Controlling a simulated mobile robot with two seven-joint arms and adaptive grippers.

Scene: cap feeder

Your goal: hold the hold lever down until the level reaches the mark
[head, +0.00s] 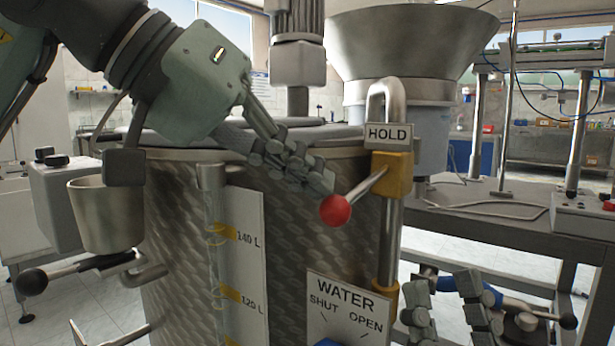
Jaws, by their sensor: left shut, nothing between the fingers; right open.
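The hold lever's red knob (335,209) sits at the end of a short metal rod that slopes down to the left from a yellow block (392,173) under the HOLD sign (388,135). My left gripper (322,182) is shut and empty, with its fingertips just above the knob; I cannot tell whether they touch it. The clear sight tube (213,265) runs down the tank's front beside a scale plate (247,265) reading 140 L and 120 L, with yellow tags. The liquid level is not clear. My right gripper (450,305) is open at the lower right.
A WATER plate (345,300) marked SHUT and OPEN is low on the steel tank (285,240); a blue part shows at its bottom edge. A metal cup (105,215) and a black-handled lever (33,282) are at left. A large funnel (410,45) and a bench (490,215) stand behind.

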